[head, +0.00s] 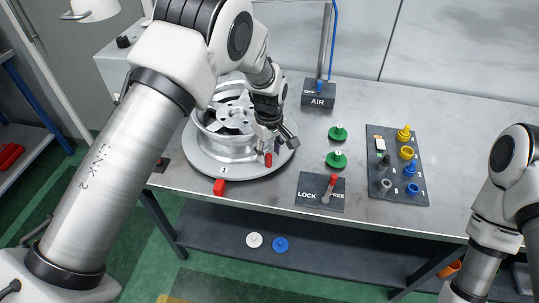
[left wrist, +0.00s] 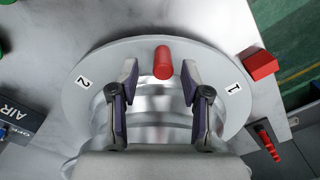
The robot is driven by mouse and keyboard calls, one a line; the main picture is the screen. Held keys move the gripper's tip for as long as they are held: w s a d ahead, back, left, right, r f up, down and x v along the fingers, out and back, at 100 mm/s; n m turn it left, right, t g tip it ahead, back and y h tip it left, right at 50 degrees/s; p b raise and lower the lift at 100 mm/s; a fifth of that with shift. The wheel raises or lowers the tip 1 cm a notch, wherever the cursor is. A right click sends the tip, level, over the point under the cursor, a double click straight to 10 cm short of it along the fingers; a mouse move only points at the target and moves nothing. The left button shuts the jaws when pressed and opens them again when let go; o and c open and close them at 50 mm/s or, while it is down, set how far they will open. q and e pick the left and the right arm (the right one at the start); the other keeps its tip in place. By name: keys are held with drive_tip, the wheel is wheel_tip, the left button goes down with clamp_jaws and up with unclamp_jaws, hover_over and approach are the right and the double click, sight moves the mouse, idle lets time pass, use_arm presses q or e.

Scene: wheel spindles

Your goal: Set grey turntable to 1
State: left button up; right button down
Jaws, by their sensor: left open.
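The grey turntable (head: 200,170) is a round disc on the table with a silver wheel (head: 225,120) on it. A red peg (head: 268,160) stands near its rim. The label 1 (left wrist: 233,87) on the disc lies close to a fixed-looking red block (left wrist: 260,64) at the table edge; the block also shows in the head view (head: 219,187). The label 2 (left wrist: 83,82) is on the other side of the peg. My left gripper (left wrist: 160,82) is open, with its fingers on either side of the peg and gaps to both sides. My right gripper is out of view.
A LOCK/FREE plate (head: 310,197) has a red-tipped lever leaning towards FREE. Two green knobs (head: 337,133), an AIR box (head: 319,100) and a dark board (head: 408,188) of coloured parts stand to the right. A lower shelf (head: 320,262) holds two discs.

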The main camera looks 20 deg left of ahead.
use_arm(q)
wheel_tip(320, 180, up, 10)
drive_tip(key=shift+f, duration=0.1)
idle(0.4)
